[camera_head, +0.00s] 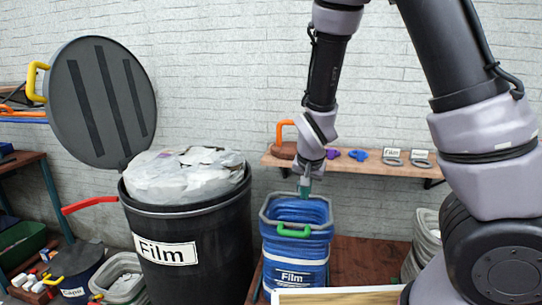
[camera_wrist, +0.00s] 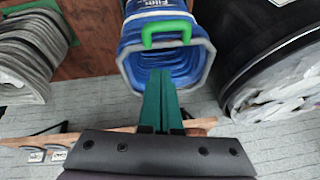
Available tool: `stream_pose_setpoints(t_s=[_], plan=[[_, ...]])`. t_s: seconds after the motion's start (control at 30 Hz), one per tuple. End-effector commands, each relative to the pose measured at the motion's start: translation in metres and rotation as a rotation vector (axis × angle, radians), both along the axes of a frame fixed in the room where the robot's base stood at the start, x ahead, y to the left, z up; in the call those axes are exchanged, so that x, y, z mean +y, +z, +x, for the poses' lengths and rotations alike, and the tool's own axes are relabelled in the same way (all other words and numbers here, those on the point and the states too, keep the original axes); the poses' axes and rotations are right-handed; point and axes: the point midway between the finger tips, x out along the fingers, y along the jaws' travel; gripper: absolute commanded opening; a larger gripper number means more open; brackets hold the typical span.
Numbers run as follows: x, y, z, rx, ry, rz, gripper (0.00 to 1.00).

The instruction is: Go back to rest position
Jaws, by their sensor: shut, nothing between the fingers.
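My gripper (camera_head: 305,186) points down just above the far rim of a blue bucket labelled "Film" (camera_head: 292,250) with a green handle. In the wrist view the green fingers of my gripper (camera_wrist: 164,75) lie together with nothing between them. The blue bucket (camera_wrist: 130,58) is below and beyond the fingertips in that view, its mouth partly hidden by the fingers. My arm comes down from the top of the head view and is bent.
A large black bin labelled "Film" (camera_head: 215,235), full of whitish film (camera_head: 180,175), stands left with its round lid (camera_head: 84,118) raised. A wooden shelf (camera_head: 353,166) runs along the wall behind the gripper. Grey stacked buckets (camera_head: 425,240) stand right. Small containers crowd the lower left.

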Motion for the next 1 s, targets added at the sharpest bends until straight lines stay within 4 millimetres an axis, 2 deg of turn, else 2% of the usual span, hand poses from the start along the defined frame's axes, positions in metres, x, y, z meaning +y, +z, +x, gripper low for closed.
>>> stream_pose_setpoints(t_s=[0.17,0.37,0.6,0.7,0.8,1.0], plan=[[-0.028,0.057,-0.005,0.042,-0.033,0.128,0.0],[-0.065,0.132,-0.024,0.025,-0.023,0.238,0.0],[-0.114,0.217,-0.069,-0.073,0.006,0.278,0.0],[-0.131,0.244,-0.094,-0.124,0.017,0.26,0.0],[-0.142,0.263,-0.117,-0.166,0.024,0.229,0.0],[-0.15,0.28,-0.145,-0.207,0.028,0.176,0.0]])
